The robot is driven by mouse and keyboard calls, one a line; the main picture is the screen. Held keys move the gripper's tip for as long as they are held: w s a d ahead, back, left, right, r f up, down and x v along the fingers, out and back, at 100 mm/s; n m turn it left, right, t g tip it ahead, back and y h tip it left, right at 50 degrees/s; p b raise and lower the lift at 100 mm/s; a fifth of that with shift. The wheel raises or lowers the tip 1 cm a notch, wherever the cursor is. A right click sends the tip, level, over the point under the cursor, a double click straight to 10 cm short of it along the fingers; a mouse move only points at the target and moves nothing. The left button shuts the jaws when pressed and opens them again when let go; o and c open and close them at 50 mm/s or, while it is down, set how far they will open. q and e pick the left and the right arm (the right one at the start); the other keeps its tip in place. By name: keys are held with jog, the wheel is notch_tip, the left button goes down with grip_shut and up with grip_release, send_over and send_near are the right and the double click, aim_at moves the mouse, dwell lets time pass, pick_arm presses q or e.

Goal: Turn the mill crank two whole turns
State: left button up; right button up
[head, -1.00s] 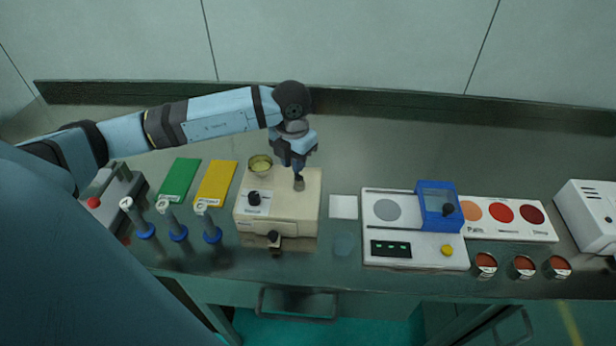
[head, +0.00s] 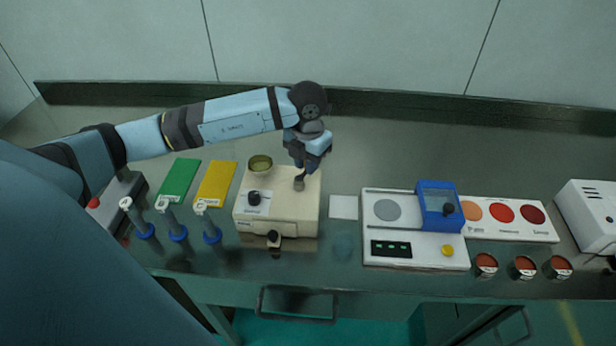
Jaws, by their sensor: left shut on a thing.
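The mill is a cream box (head: 283,215) on the bench in the head view, left of the middle. A black knob (head: 254,198) on a pale label plate sits on its top left. A dark knob on a small block (head: 274,238) shows at its front. My left gripper (head: 300,179) points down over the back right of the mill's top. It is shut on a small grey-brown grip (head: 299,185), which appears to be the crank handle. The rest of the crank is hard to make out. My right gripper is not in view.
A yellowish bowl (head: 260,164) stands at the mill's back left corner. A white machine with a blue cover (head: 437,205) stands right, past a white square (head: 344,207).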

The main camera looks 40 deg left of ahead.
pick_arm(q)
jog(key=shift+w+d+r, duration=0.1)
jog(key=shift+w, duration=0.05)
jog(key=shift+d, duration=0.8)
jog(key=shift+s+d, duration=0.7)
jog(key=o, duration=0.8)
jog(key=shift+w, duration=0.1)
